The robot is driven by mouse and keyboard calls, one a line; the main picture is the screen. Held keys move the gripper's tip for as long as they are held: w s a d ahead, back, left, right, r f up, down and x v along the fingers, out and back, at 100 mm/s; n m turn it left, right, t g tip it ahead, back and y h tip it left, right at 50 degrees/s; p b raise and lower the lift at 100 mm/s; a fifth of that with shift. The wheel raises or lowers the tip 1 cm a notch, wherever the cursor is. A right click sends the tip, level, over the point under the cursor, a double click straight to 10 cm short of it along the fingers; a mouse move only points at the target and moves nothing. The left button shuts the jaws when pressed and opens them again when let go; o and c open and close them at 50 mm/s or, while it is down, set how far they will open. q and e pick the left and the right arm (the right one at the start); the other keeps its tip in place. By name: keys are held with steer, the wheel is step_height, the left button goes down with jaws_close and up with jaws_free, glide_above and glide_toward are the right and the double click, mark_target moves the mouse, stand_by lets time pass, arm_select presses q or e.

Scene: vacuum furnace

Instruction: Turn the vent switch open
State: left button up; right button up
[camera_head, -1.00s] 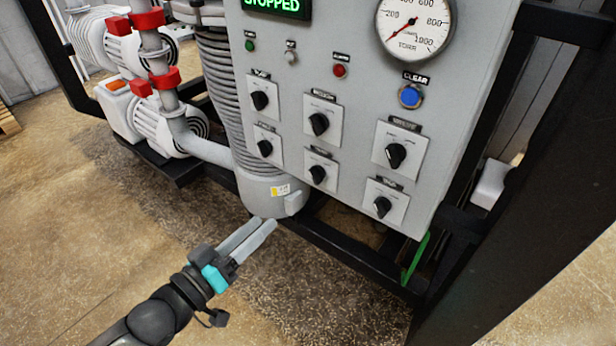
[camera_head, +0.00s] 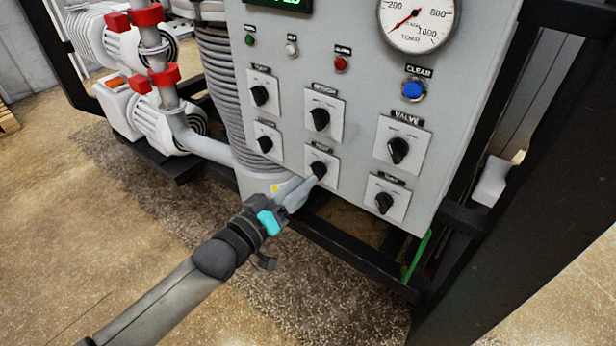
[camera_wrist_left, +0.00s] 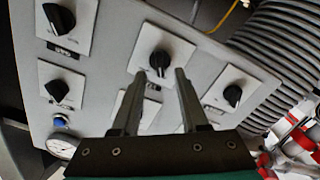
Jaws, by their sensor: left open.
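Black rotary switches on white plates sit on the grey control panel (camera_head: 350,75). Their labels are mostly too small to read, so I cannot tell by label which is the vent switch. My left gripper (camera_head: 306,187) is at the lower middle switch (camera_head: 318,169), coming from below left. In the left wrist view, which is upside down, that switch's knob (camera_wrist_left: 159,60) lies between and just beyond the tips of my open left gripper (camera_wrist_left: 161,75). I cannot tell whether the fingers touch the knob. My right gripper is not in view.
Close by are the lower left switch (camera_head: 266,142), the upper middle switch (camera_head: 320,118) and the lower right switch (camera_head: 384,202). A blue clear button (camera_head: 413,90) and a pressure gauge (camera_head: 417,20) are higher up. A black frame bar (camera_head: 345,250) runs below the panel.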

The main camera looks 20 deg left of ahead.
mark_target(313, 173)
arm_select(q)
steer(key=shift+x, duration=1.65)
jaws_close()
